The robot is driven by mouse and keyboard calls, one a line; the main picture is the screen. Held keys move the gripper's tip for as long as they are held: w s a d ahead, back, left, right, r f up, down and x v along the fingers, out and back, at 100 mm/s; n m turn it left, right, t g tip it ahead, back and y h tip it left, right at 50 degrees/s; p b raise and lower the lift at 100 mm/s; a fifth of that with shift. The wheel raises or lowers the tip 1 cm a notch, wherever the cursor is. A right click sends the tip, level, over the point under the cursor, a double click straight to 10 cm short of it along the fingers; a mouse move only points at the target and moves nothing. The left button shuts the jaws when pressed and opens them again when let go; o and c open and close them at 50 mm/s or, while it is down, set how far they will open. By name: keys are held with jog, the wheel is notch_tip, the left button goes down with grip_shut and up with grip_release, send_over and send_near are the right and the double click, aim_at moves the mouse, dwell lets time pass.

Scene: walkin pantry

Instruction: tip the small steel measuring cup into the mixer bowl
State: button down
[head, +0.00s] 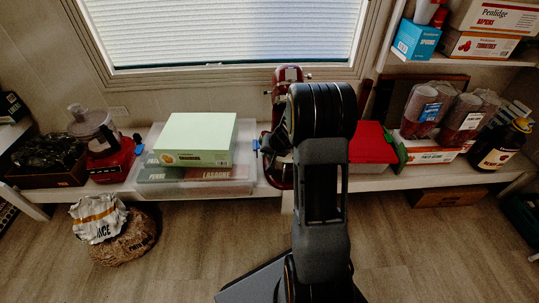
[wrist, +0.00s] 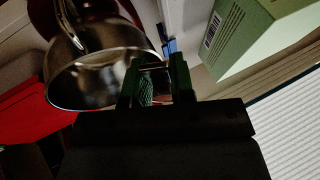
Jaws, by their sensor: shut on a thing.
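The red stand mixer (head: 288,76) stands on the shelf below the window, mostly hidden by my arm in the head view. Its steel mixer bowl (wrist: 82,68) is large in the wrist view, at the upper left, with its shiny rim and dark opening showing. My gripper (wrist: 154,73) is close beside the bowl's rim in that view. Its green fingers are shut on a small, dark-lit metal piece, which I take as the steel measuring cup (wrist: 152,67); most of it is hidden. I cannot tell its tilt or contents.
A pale green box (head: 196,138) sits on a clear plastic bin (head: 152,188) left of the mixer. A red box (head: 369,144) is right of my arm. A sack (head: 98,218) is on the floor.

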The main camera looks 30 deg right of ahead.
jog(key=shift+d+f+t+y+b, duration=0.1)
jog(key=shift+f+t+y+b, duration=0.45)
jog(key=shift+b, duration=1.3)
jog(key=shift+s+d+r+m+y+b, duration=0.1)
jog(key=shift+r+m+y+b, duration=0.15)
jog(key=shift+y+b, duration=0.7)
jog(key=shift+r+t+b, duration=0.15)
jog(key=shift+t+b, duration=0.2)
jog(key=shift+b, duration=0.35)
jog(key=shift+d+m+y, duration=0.2)
jog(key=shift+m+y, duration=0.15)
jog(key=shift+y, duration=0.15)
jog(key=shift+s+t+y, duration=0.1)
jog(key=shift+t+y, duration=0.3)
jog(key=shift+t, duration=0.1)
jog(key=shift+s+d+f+m+t+y, duration=0.1)
jog(key=shift+d+f+m+t+y, duration=0.1)
jog(key=shift+t+y, duration=0.25)
jog(key=shift+d+f+m+t+y, duration=0.1)
jog(key=shift+m+t+y, duration=0.15)
jog(key=shift+y, duration=0.3)
